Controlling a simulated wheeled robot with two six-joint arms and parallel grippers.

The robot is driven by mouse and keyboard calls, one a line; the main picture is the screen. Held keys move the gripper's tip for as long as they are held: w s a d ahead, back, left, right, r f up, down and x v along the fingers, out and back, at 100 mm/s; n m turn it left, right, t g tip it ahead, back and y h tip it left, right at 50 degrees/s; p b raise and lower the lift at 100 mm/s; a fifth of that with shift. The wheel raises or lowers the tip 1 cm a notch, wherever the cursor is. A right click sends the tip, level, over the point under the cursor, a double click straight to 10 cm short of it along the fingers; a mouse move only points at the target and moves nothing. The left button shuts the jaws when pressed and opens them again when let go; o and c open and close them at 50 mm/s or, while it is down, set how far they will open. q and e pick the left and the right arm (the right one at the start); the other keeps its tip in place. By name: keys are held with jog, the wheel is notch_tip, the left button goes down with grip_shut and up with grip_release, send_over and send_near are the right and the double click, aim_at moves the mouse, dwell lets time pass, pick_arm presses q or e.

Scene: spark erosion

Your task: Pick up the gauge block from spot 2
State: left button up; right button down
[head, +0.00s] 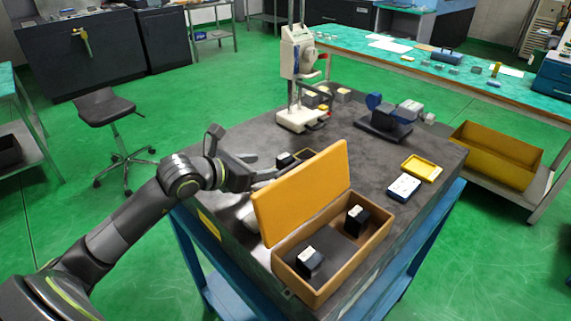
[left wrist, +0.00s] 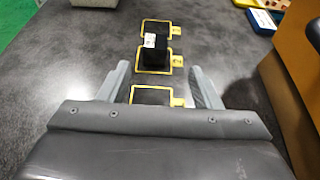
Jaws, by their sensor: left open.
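The gauge block (left wrist: 155,52), black with a small white label, stands on the yellow-outlined spot 2 (left wrist: 178,60). In the head view the dark block (head: 284,160) shows just past my left fingers. My left gripper (left wrist: 158,70) is open and empty, its fingers spread on either side of the line to the block, with the block a little ahead of the fingertips. In the head view the left gripper (head: 268,168) is low over the dark table, behind the open lid. My right gripper is not in view.
A wooden box (head: 335,272) with an upright orange lid (head: 303,190) stands close to my gripper; two black blocks are inside. An empty outlined spot (left wrist: 150,96) lies between the fingers, another (left wrist: 160,27) beyond the block. A height-gauge-like stand (head: 300,80) stands farther back.

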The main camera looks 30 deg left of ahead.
aim_at(280, 161)
pick_arm(q)
jog(key=x, duration=0.5)
jog(key=shift+w+d, duration=0.1)
jog(key=shift+w, duration=0.05)
jog(key=shift+w+f+p, duration=0.2)
jog(key=shift+w+p, duration=0.2)
jog(key=shift+a+p+x, duration=0.2)
jog(key=shift+p+x, duration=0.2)
jog(key=shift+x, duration=1.85)
jog(key=shift+a, duration=0.1)
grip_shut()
